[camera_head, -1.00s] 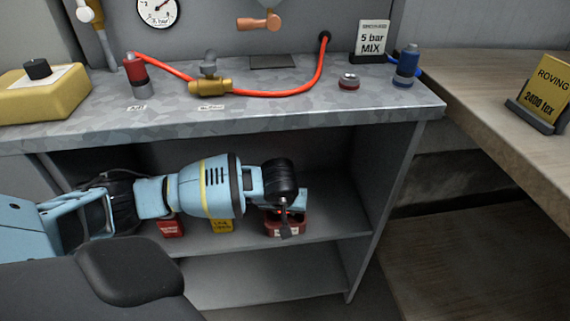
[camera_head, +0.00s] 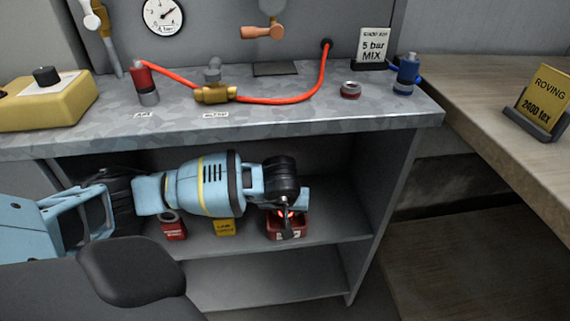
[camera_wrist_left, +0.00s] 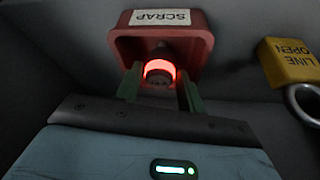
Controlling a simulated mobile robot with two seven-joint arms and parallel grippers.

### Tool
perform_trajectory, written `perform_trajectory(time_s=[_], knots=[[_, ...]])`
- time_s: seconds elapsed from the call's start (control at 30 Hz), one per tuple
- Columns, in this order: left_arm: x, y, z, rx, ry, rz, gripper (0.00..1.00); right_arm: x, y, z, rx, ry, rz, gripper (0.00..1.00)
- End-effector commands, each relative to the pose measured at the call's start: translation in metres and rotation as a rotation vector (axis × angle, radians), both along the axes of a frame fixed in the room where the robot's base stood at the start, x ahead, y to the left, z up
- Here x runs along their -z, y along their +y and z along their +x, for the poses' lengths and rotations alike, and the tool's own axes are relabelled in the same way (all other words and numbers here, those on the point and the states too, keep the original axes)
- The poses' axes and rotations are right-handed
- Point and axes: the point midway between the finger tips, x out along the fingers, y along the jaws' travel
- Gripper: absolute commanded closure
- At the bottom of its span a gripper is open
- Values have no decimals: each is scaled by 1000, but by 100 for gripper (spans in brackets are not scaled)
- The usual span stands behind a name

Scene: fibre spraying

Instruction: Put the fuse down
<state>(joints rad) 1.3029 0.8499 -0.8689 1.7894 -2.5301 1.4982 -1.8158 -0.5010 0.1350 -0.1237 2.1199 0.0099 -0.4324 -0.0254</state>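My left gripper (camera_wrist_left: 161,88) reaches under the workbench, pointing down into a red tray (camera_wrist_left: 204,28) labelled SCRAP. In the left wrist view, what looks like the fuse (camera_wrist_left: 160,72), a small dark piece with a glowing red band, lies between the two green fingers, inside the tray. Each finger is very close to its side; I cannot tell if they touch it. In the head view the tray (camera_head: 271,226) stands on the shelf, and the red glow shows around my dark fingertips. My right gripper is not in view.
A yellow LINE OPEN padlock (camera_wrist_left: 290,62) and a red tagged padlock (camera_head: 173,230) stand beside the tray on the shelf (camera_head: 335,230). The benchtop (camera_head: 300,115) overhangs my arm. It carries a red hose (camera_head: 275,99), a valve and a blue fitting (camera_head: 406,74).

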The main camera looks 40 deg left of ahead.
Motion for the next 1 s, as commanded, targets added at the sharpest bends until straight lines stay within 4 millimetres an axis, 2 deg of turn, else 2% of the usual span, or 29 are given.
perform_trajectory(time_s=[0.03, 0.1, 0.3, 0.8, 0.87, 0.97, 1.0], knots=[[-12, -2, -2, 1, -4, -1, 62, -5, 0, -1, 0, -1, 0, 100], [-21, -4, -6, 2, -3, 0, 62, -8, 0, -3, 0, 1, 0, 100], [-39, -9, -12, 0, -2, -1, 62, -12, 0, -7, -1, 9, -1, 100], [-39, -12, -15, 0, 2, -9, 62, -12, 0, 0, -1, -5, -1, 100], [-33, -19, -19, -3, 14, -41, 62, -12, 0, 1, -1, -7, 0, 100], [-12, -50, -36, -22, 57, -179, 62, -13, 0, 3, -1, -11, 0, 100], [-1, -69, -47, -40, 87, -265, 62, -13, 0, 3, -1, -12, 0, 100]])
